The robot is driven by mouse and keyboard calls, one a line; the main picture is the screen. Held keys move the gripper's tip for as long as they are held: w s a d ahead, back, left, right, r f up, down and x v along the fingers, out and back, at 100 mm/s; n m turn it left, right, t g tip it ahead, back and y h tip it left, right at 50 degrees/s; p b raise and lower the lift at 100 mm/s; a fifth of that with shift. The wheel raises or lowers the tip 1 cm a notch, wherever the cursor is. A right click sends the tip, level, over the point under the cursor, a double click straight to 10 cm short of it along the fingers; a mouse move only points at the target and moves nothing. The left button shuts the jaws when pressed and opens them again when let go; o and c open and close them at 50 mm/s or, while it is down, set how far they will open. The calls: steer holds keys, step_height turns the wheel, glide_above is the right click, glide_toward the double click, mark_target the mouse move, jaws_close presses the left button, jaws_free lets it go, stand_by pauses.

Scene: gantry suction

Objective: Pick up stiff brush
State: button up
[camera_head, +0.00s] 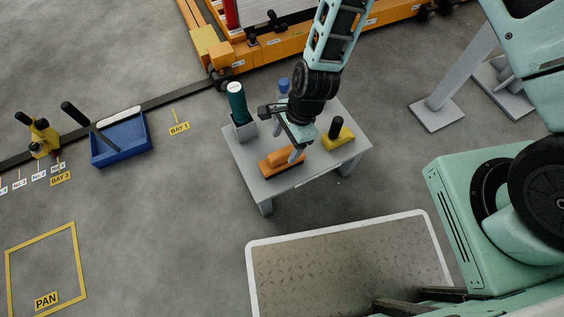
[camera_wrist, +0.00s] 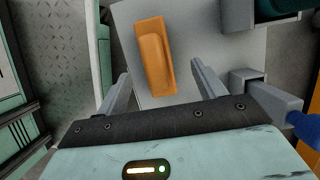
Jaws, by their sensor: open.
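An orange block-shaped tool with a raised grip, which looks like the stiff brush (camera_head: 272,166), lies on a small grey table (camera_head: 325,167). In the wrist view the orange brush (camera_wrist: 154,56) lies ahead of my fingers, roughly between their lines. My gripper (camera_head: 296,154) hangs over the table just above and beside the brush. It is open, its two fingers apart and empty in the wrist view (camera_wrist: 158,76). The bristles are not visible. In the head view my gripper hides part of the tabletop behind the brush.
On the table stand a yellow block with a black knob (camera_head: 337,136), a green cylinder (camera_head: 236,100) in a grey holder, and a blue-topped item (camera_head: 283,85). A blue tray (camera_head: 121,141) lies on the floor at left. The yellow PAN square (camera_head: 46,300) is empty.

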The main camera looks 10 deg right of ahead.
mark_target(283, 152)
steer(key=b+x, duration=0.1)
steer(key=x, duration=0.1)
steer(key=b+x, duration=0.1)
steer(key=x, duration=0.1)
steer(key=b+x, duration=0.1)
steer(key=x, duration=0.1)
steer(key=shift+s+f, duration=0.2)
steer(key=shift+s, duration=0.2)
steer(key=shift+r, duration=0.1)
steer(key=c, duration=1.1)
